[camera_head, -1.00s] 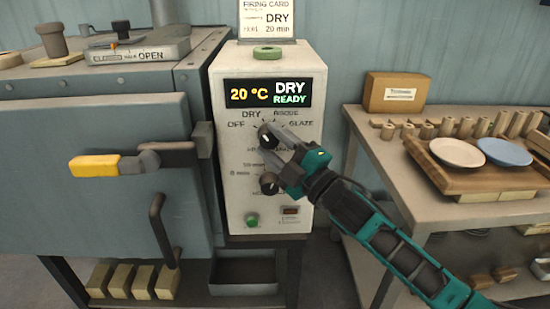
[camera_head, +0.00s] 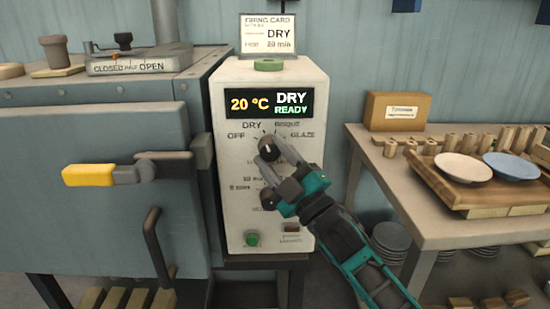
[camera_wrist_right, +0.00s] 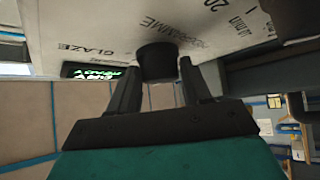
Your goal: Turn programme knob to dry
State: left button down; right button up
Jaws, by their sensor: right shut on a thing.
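The programme knob (camera_head: 268,149) is a dark round knob on the white control box (camera_head: 228,185). Its pale pointer mark points roughly up, between the printed DRY and BISQUE labels. My right gripper (camera_head: 272,153) reaches up from the lower right, with one finger on each side of the knob, shut on it. In the right wrist view the dark knob (camera_wrist_right: 156,62) sits between the two fingertips. The display (camera_head: 268,102) reads 20 °C, DRY, READY. The lower knob is hidden behind my gripper. My left gripper is not in view.
A firing card (camera_head: 267,34) on top reads DRY, 20 min. A green button (camera_head: 252,239) is low on the box. At the left is the kiln door with a yellow handle (camera_head: 90,175). At the right a table (camera_head: 400,205) bears a wooden board with plates.

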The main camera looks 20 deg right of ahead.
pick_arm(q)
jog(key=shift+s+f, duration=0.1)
pick_arm(e)
jog(key=o, duration=1.1)
jog(key=shift+c, duration=0.2)
jog(key=shift+s, duration=0.1)
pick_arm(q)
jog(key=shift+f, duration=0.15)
pick_arm(e)
jog(key=v, duration=1.2)
jog(key=shift+s+d+f, duration=0.15)
jog(key=shift+s+f, duration=0.1)
jog(key=shift+s, duration=0.05)
